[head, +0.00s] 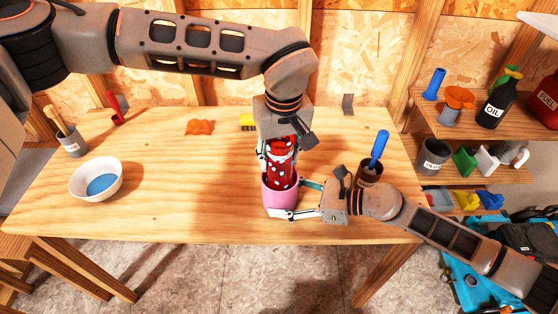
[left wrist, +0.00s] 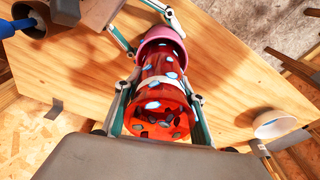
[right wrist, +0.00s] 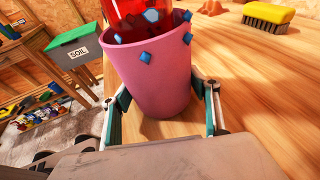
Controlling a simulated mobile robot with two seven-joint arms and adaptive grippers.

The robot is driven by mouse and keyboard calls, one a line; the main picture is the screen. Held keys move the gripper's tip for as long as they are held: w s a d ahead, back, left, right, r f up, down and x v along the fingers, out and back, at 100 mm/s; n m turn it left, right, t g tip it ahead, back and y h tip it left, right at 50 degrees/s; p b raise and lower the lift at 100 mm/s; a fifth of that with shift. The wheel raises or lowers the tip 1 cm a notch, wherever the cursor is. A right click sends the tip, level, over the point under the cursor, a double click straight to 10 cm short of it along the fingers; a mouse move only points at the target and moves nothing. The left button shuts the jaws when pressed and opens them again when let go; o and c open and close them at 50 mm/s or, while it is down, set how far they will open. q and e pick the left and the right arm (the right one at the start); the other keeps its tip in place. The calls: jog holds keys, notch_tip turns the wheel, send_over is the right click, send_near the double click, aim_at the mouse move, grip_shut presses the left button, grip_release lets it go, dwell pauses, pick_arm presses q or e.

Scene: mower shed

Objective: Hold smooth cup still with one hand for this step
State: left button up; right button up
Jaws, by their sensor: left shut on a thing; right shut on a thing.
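The smooth pink cup (head: 279,197) stands upright on the workbench, and it also shows in the right wrist view (right wrist: 155,80). My right gripper (head: 288,199) is shut around its sides. My left gripper (head: 277,150) is shut on a red see-through cup (left wrist: 160,95) with pale blue studs. The red cup's lower end is at the pink cup's mouth and seems to be partly inside it; the depth is hidden. A few blue studs (right wrist: 145,57) show against the pink cup's rim and wall; I cannot tell what they are fixed to.
A brown pot (head: 369,173) with a blue-handled tool stands close behind my right gripper. A white bowl (head: 96,180) and a grey pot (head: 72,143) are at the left. An orange item (head: 200,127) and a yellow brush (head: 247,122) lie at the back. The front left bench is clear.

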pick_arm(q)
jog(key=shift+f, duration=0.65)
jog(key=shift+f, duration=0.1)
jog(key=shift+f, duration=0.35)
jog(key=shift+f, duration=0.2)
jog(key=o, duration=1.4)
jog(key=shift+r, duration=0.1)
jog(key=r, duration=0.4)
jog(key=s+r, duration=0.1)
jog(key=r, duration=0.8)
jog(key=shift+s+d, duration=0.3)
jog(key=shift+s, duration=0.1)
